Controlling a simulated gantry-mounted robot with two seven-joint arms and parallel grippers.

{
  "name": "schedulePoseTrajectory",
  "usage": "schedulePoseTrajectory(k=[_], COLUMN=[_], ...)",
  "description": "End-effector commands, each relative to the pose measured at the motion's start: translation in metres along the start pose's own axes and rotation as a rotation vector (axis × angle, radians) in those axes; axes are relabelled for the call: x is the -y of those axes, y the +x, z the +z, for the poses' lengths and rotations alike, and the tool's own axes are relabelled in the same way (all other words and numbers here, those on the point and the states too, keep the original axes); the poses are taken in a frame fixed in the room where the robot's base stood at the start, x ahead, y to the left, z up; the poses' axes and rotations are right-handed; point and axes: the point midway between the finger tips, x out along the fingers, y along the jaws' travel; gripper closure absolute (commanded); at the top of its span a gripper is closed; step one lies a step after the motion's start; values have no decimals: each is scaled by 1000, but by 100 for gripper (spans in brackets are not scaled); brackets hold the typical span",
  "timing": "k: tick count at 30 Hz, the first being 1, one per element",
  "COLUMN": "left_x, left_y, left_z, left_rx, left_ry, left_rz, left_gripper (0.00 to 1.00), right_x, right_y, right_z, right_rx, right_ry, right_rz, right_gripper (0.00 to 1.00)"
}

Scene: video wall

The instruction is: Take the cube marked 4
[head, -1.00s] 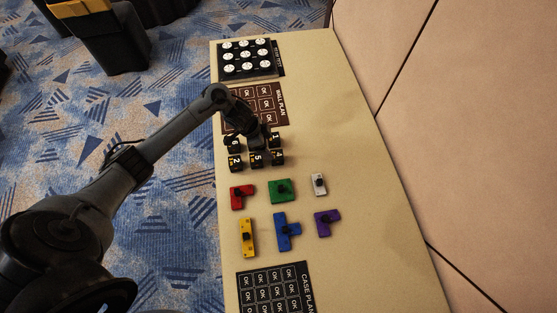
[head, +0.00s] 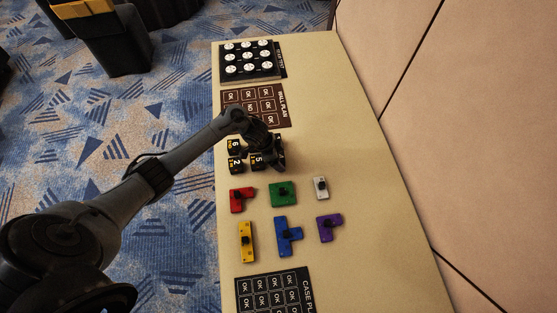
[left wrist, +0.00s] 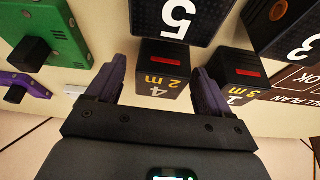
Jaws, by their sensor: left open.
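The gripper is open. In the head view my left gripper (head: 276,156) is over the right side of the cube group and hides cube 4. My right gripper is not in view.
The cube marked 5 (left wrist: 178,16) is close beside cube 4; the cube marked 1 (left wrist: 237,72) is just outside the right finger. Cubes 6 (head: 233,146) and 2 (head: 235,166) stand left. A green piece (head: 280,189) and other coloured pieces lie nearer. The table's right side (head: 360,160) is clear.

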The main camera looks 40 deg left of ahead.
Motion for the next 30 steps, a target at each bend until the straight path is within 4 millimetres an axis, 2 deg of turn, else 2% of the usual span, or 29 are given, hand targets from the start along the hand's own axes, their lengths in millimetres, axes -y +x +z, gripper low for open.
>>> schedulePoseTrajectory(k=[5, 6, 17, 25, 30], left_x=[0, 0, 0, 0, 1], left_y=[0, 0, 0, -2, -16], left_z=[0, 0, 0, -1, -7], left_rx=[0, 0, 0, 0, -1], left_ry=[0, 0, 0, 0, 1], left_rz=[0, 0, 0, -1, -3], left_gripper=[19, 22, 76, 76, 76], right_x=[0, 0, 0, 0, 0], right_y=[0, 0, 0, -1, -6], right_z=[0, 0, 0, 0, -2], right_rx=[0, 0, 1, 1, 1], right_ry=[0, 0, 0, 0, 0], right_rz=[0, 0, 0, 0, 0], right_gripper=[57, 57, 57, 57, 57])
